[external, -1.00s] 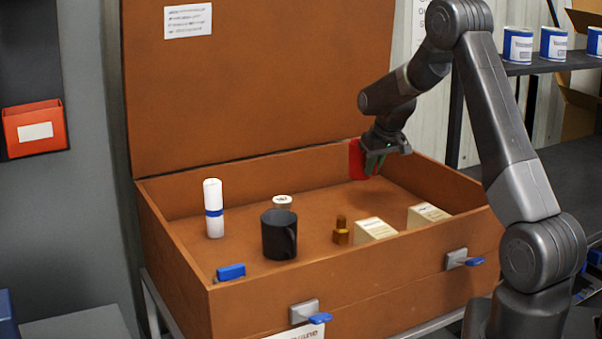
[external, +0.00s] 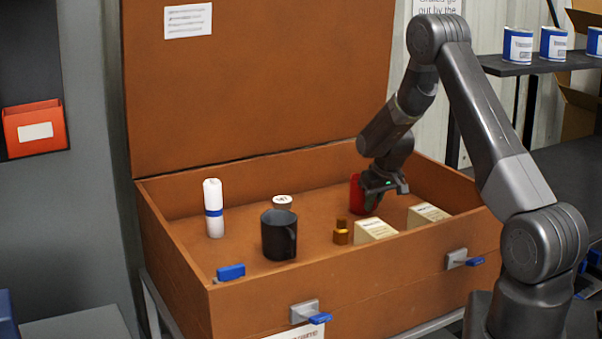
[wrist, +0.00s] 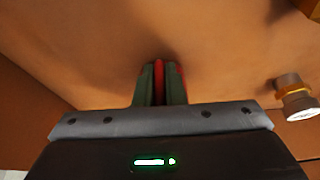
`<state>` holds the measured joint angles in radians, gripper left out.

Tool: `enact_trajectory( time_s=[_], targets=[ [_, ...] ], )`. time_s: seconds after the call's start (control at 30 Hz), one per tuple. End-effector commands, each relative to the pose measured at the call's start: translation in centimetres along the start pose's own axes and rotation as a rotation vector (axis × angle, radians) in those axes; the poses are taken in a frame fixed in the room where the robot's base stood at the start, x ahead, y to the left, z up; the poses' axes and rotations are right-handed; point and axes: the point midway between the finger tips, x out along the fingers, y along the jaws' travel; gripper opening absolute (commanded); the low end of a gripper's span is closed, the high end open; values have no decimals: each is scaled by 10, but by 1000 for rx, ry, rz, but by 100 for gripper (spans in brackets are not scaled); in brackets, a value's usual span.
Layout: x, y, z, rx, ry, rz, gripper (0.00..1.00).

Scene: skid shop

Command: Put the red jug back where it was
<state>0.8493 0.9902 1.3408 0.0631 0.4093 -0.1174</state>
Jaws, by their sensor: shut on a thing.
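The red jug (external: 357,195) is in the right rear part of the open brown case (external: 250,306), low at its floor. I cannot tell whether its base touches the floor. My gripper (external: 372,192) is shut on the jug and hides part of it. In the wrist view a thin red strip of the jug (wrist: 159,80) shows between the green fingers of my gripper (wrist: 160,84).
In the case stand a black mug (external: 278,236), a white roll with a blue band (external: 213,220), a white-lidded jar (external: 282,202), a small amber bottle (external: 341,234) and two pale boxes (external: 375,230). The raised lid (external: 260,90) stands behind. Floor left of the jug is clear.

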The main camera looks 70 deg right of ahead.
Motion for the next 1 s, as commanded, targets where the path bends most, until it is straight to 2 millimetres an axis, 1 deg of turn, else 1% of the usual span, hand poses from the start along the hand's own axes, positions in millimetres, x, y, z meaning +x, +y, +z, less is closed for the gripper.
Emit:
enact_trajectory(
  time_s=[0.17,0.3,0.33,0.4,0.43,0.67,0.83,0.9,1.0],
  targets=[
    [0,0,-1,0,1,0,0],
    [4,0,1,0,1,0,0],
    [2,0,1,0,1,0,16],
    [2,0,0,0,0,0,29],
    [2,0,0,0,0,0,32],
    [2,0,0,0,0,0,32],
    [-4,0,-1,0,1,0,32],
    [-10,0,-1,0,2,0,32],
    [-24,0,-1,0,4,0,32]
  ],
)
